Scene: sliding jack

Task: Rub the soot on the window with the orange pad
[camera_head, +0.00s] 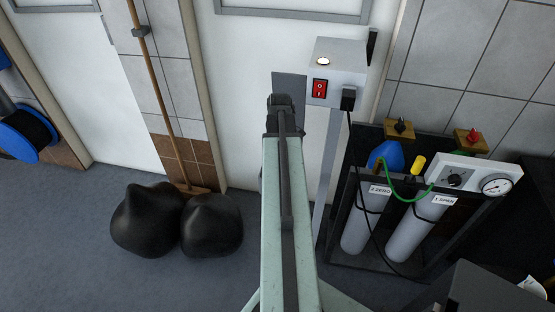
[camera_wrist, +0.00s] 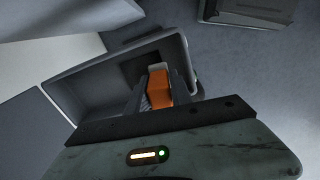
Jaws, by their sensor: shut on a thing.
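My gripper (camera_wrist: 158,88) is shut on the orange pad (camera_wrist: 159,84) in the wrist view, with one dark finger on each side of it. The pad and fingers reach into an open, grey, shallow housing (camera_wrist: 85,85). A dark square patch (camera_wrist: 139,62) shows on the housing's inside, close beyond the pad. I cannot tell whether it is the sooty window or whether the pad touches it. In the head view my gripper (camera_head: 284,106) is at the left side of a grey box on a post (camera_head: 343,63), and the pad is hidden there.
The box has a red switch (camera_head: 320,88) and a black plug (camera_head: 348,98) with a hanging cable. Right of its post stands a dark rack (camera_head: 345,205) with gas cylinders (camera_head: 417,228). Black sacks (camera_head: 148,220) and a broom (camera_head: 155,75) are at left. Some floor between is clear.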

